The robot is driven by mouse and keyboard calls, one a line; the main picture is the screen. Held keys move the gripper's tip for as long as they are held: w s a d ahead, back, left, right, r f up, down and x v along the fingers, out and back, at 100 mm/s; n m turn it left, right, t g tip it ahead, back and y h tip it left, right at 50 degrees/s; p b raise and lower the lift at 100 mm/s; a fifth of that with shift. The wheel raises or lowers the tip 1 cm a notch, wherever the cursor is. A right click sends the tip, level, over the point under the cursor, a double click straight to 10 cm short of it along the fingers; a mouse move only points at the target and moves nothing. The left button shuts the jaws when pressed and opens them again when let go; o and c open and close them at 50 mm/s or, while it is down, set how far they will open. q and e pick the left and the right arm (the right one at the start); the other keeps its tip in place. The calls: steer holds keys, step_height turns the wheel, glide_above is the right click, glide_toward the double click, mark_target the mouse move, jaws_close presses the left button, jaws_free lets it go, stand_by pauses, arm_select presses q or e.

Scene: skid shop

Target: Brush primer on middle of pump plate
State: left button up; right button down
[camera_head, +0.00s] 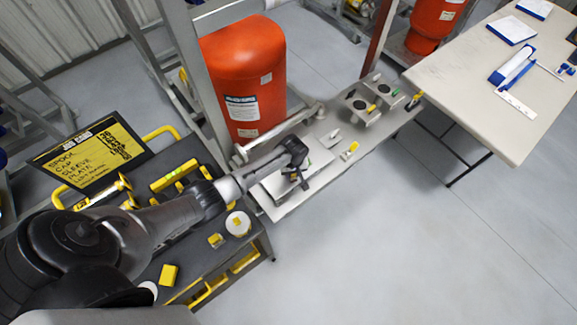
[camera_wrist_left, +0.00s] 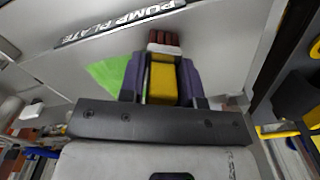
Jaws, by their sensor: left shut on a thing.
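The pump plate (camera_head: 320,160) is a pale flat plate on the grey skid. In the left wrist view its grey face (camera_wrist_left: 215,60) carries a black "PUMP PLATE" label (camera_wrist_left: 120,22) and a bright green patch (camera_wrist_left: 106,73). My left gripper (camera_head: 299,178) is over the plate. In the left wrist view, the left gripper (camera_wrist_left: 162,82) is shut on a brush (camera_wrist_left: 163,70) with a yellow handle, pale collar and reddish-brown bristles. The bristles point across the plate near the label; I cannot tell whether they touch it. My right gripper is not in view.
A dark cart (camera_head: 210,262) at left holds a white round tub (camera_head: 238,223), yellow blocks and a yellow sign (camera_head: 95,160). An orange tank (camera_head: 243,75) stands behind the skid (camera_head: 335,135). A pale table (camera_head: 470,75) is at right. Open floor lies in front.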

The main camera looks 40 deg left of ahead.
arm_select(q)
steer(key=shift+d, duration=0.5)
steer(key=shift+d+f+b, duration=0.15)
steer(key=shift+f+b, duration=0.1)
steer(key=shift+b, duration=0.15)
steer(key=shift+a+r, duration=0.2)
steer(key=shift+r, duration=0.1)
steer(key=shift+a, duration=0.85)
steer(key=shift+w+a, duration=0.15)
steer(key=shift+a, duration=0.6)
steer(key=shift+w+a, duration=0.1)
steer(key=shift+a, duration=0.65)
steer(key=shift+w+a+f+b, duration=0.1)
steer(key=shift+w+a+b, duration=0.1)
steer(key=shift+a, duration=1.1)
steer(key=shift+w+a+b, duration=0.15)
steer(key=shift+a, duration=1.15)
step_height(320, 180, up, 3)
steer(key=shift+s+d+f+p, duration=0.1)
steer(key=shift+d+f+p, duration=0.05)
steer(key=shift+p, duration=1)
step_height(320, 180, up, 5)
steer(key=p, duration=0.6)
steer(key=shift+r, duration=0.2)
